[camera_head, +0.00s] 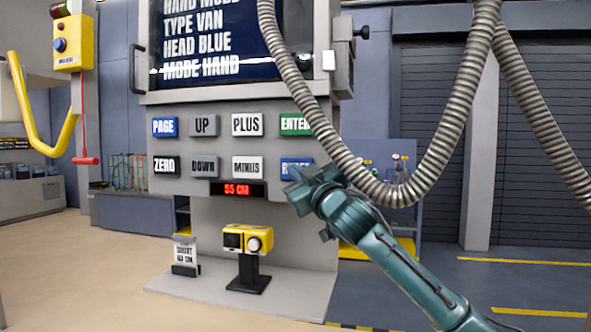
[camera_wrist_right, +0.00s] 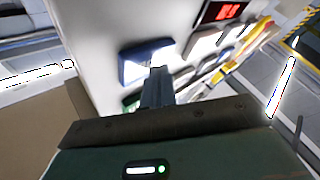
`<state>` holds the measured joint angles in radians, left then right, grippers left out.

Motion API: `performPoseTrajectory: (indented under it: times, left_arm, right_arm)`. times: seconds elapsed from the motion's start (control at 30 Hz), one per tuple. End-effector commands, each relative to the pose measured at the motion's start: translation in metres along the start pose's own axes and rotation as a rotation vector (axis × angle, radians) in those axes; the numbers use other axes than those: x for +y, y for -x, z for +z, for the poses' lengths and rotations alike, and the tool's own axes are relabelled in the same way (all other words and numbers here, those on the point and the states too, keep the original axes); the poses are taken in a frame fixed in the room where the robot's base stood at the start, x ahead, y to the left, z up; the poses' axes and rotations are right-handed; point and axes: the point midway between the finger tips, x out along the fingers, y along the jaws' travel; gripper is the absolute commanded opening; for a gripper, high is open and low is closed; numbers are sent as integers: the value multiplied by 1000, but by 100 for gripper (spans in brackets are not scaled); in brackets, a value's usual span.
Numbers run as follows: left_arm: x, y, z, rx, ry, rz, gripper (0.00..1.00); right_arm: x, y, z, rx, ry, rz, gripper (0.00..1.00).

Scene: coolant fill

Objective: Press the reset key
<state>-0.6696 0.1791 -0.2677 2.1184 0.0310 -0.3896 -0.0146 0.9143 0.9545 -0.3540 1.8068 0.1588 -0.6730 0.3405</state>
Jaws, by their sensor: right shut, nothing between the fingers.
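The reset key (camera_head: 297,162) is a blue key at the right end of the lower key row in the head view. Its label is partly hidden by my right gripper (camera_head: 292,180). In the right wrist view a blue key (camera_wrist_right: 145,55) lies just beyond the tips of my right gripper (camera_wrist_right: 158,72), whose fingers are together and empty. The fingertips overlap the key's edge in that picture; I cannot tell whether they touch it. My left gripper is not in view.
Close neighbours are the green ENTER key (camera_head: 295,124) above, the MINUS key (camera_head: 248,167) to the left and a red-lit display (camera_head: 238,190) below left. A ribbed grey hose (camera_head: 345,160) hangs in front of the panel's right side. A yellow device (camera_head: 248,239) stands below.

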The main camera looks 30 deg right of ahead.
Motion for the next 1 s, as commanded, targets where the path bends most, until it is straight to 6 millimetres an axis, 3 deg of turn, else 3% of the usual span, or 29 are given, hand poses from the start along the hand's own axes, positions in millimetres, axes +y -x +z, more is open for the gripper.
performPoseTrajectory:
  times: [1.0]
  left_arm:
    - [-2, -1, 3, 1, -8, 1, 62]
  right_arm:
    - [-9, 13, -8, -2, 0, 1, 0]
